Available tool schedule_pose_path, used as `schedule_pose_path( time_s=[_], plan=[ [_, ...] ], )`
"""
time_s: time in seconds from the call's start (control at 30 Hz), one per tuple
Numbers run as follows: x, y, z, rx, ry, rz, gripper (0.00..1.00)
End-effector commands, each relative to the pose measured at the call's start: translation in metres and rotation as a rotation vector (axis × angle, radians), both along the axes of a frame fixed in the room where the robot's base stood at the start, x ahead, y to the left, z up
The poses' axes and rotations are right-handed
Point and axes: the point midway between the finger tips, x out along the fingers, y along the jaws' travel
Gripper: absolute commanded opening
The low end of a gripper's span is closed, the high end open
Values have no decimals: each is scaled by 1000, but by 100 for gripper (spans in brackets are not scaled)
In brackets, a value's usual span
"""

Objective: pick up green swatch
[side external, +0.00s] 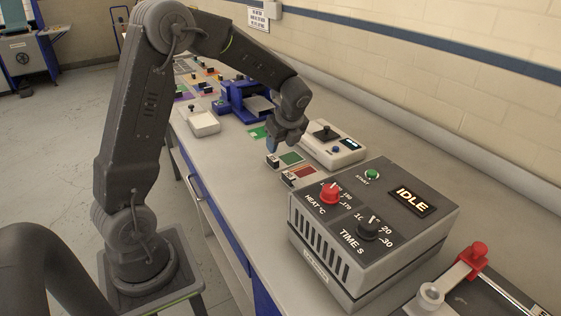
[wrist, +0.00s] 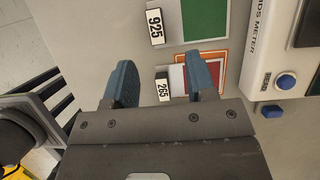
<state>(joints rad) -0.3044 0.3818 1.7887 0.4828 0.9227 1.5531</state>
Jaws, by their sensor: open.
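A green swatch (wrist: 205,18) on a white card with a black-and-white 925 tag (wrist: 155,26) lies at the top of the wrist view. In the side view the green swatch (side external: 291,158) lies flat on the bench, just below and right of my gripper (side external: 274,146). My gripper (wrist: 163,78) is open and empty, with blue fingers apart above the bench. In the wrist view the 265 tag (wrist: 162,87) shows between the fingers, and the right finger covers part of the red swatch (wrist: 217,70).
A white meter (side external: 333,150) stands beside the swatches toward the wall. A grey IDLE control box (side external: 375,225) is in front. Another green piece (side external: 258,132), a white box (side external: 203,124) and a blue device (side external: 240,100) are farther back. The bench's left strip is clear.

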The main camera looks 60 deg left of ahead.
Motion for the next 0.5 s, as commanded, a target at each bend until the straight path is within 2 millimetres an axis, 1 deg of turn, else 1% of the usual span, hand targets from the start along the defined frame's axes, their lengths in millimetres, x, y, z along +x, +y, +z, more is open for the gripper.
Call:
schedule_pose_path(
  time_s=[0.03, 0.1, 0.27, 0.5],
  plan=[
    [0, 3, -7, 0, 2, 1, 51],
    [-1, 5, -13, -1, 1, 0, 51],
    [-1, 9, -22, -1, -1, 2, 51],
    [-6, 21, -54, -2, 1, 2, 51]
  ],
)
